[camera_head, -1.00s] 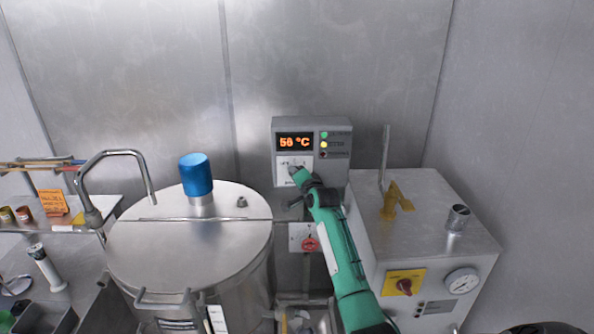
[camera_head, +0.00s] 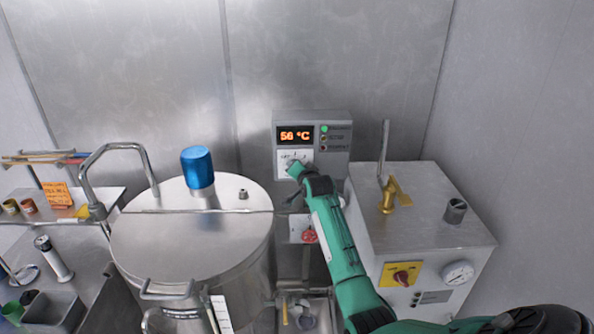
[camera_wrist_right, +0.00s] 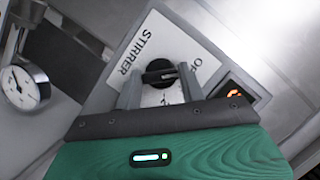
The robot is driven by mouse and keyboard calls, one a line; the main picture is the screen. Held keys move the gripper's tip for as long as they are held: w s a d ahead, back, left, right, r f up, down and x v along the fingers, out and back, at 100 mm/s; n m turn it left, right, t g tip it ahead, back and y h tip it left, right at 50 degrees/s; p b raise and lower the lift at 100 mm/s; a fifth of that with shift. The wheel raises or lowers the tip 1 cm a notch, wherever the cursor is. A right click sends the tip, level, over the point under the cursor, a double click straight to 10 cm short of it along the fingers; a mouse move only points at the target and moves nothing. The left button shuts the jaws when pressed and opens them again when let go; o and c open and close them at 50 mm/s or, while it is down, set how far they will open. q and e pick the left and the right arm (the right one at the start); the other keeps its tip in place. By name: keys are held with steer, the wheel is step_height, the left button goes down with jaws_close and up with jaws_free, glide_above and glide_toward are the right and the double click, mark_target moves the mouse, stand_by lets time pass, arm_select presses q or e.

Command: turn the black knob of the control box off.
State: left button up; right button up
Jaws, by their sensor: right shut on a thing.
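The grey control box (camera_head: 340,160) is on the back wall in the head view, with an orange temperature display (camera_head: 295,136) and a column of small lights. The top light is lit green; the ones below look dark. The black knob (camera_wrist_right: 159,70) sits on a white plate marked STIRRER in the right wrist view. My right gripper (camera_wrist_right: 161,88) is shut on the knob, one finger on each side. In the head view my right gripper (camera_head: 294,169) covers most of the knob. My left gripper is not in view.
A steel vessel (camera_head: 170,245) with a blue cap (camera_head: 197,167) stands left of my right arm. A steel machine (camera_head: 440,220) with a red switch, yellow lever and gauge (camera_head: 458,273) stands right of it.

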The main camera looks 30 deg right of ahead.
steer(key=shift+f, duration=0.15)
steer(key=o, duration=1)
steer(key=shift+s+a, duration=0.1)
steer(key=shift+s, duration=0.05)
steer(key=b+v, duration=0.5)
steer(key=v, duration=0.8)
steer(key=shift+s+a, duration=0.1)
steer(key=shift+s, duration=0.15)
